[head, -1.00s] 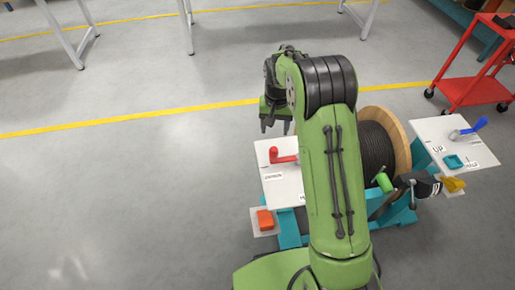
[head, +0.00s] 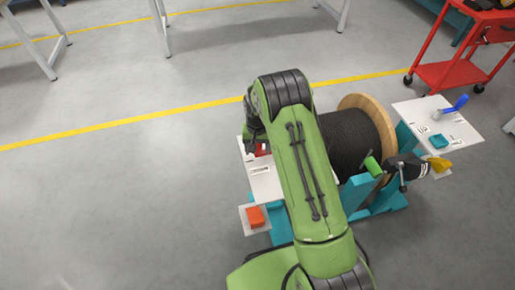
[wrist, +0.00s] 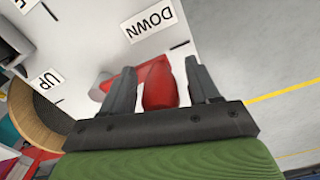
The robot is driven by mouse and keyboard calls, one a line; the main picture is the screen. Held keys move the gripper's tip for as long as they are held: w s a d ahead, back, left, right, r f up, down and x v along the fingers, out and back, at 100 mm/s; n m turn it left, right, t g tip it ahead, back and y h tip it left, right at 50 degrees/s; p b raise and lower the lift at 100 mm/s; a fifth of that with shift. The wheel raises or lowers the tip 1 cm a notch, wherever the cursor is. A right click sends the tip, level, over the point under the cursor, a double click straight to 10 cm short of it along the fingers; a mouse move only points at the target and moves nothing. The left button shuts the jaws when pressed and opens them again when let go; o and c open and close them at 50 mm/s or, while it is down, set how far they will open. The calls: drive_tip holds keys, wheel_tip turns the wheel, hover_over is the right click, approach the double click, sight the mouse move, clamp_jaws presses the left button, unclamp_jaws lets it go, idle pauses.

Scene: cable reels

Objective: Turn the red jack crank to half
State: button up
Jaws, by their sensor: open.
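The red jack crank (wrist: 159,85) shows in the wrist view, its grip lying between the two open fingers of my gripper (wrist: 163,88). Its arm runs to a grey round hub (wrist: 101,88) on the white plate (wrist: 95,25). I cannot tell whether either finger touches it. A "DOWN" label (wrist: 150,19) lies near the crank, and an "UP" label (wrist: 46,79) is on the far side of the hub. In the head view only a bit of the red crank (head: 262,150) shows, as my arm and wrist cover most of it.
A black cable reel (head: 350,140) with wooden flanges stands right of the crank plate on a teal stand. A second plate with a blue crank (head: 456,104) is at the right. An orange block (head: 256,217) sits below the crank plate. Open floor lies at the left.

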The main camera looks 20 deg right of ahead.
clamp_jaws()
drive_tip(key=shift+s, duration=0.2)
